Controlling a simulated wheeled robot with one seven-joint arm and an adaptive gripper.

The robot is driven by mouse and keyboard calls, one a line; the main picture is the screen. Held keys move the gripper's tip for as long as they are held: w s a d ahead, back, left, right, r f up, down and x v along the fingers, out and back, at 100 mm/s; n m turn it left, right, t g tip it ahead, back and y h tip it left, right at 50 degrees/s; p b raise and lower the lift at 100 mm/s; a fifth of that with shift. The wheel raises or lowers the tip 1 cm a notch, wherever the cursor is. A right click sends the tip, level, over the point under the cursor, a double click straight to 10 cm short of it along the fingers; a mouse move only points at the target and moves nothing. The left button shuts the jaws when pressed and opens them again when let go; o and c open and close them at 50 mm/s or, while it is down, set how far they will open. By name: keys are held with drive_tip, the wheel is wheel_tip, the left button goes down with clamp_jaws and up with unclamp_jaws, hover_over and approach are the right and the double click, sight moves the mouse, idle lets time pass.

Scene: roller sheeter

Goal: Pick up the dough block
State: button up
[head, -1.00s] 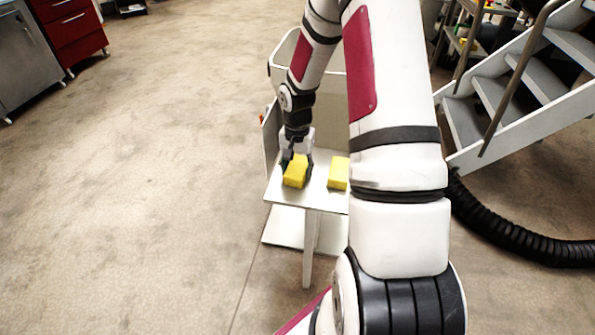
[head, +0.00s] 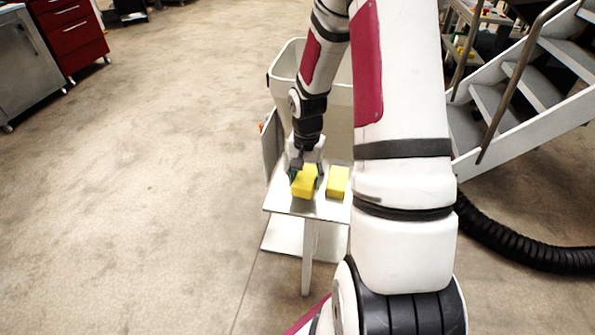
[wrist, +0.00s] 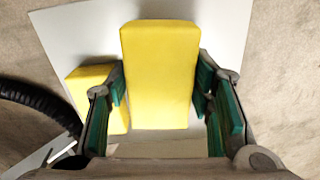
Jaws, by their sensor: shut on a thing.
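A yellow dough block (head: 304,182) is held between the two fingers of my gripper (head: 305,174), over the small white table. In the wrist view the same block (wrist: 160,75) fills the middle, with the green-padded fingers of my gripper (wrist: 165,95) on either side. It looks larger and nearer than a second yellow block (head: 338,182), but I cannot tell for sure whether it is clear of the tabletop. The second block lies to its right in the head view. In the wrist view the second block (wrist: 95,95) is at the left, partly hidden by a finger.
The white table (head: 283,203) has bare surface around the blocks. A pale bin-like housing (head: 285,65) stands behind it. A black corrugated hose (head: 520,252) and metal stairs (head: 530,85) are to the right. The floor at left is open. My arm hides the table's right side.

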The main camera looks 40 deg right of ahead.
drive_tip(key=s+a+r+p, duration=0.1)
drive_tip(key=s, duration=1)
idle(0.5)
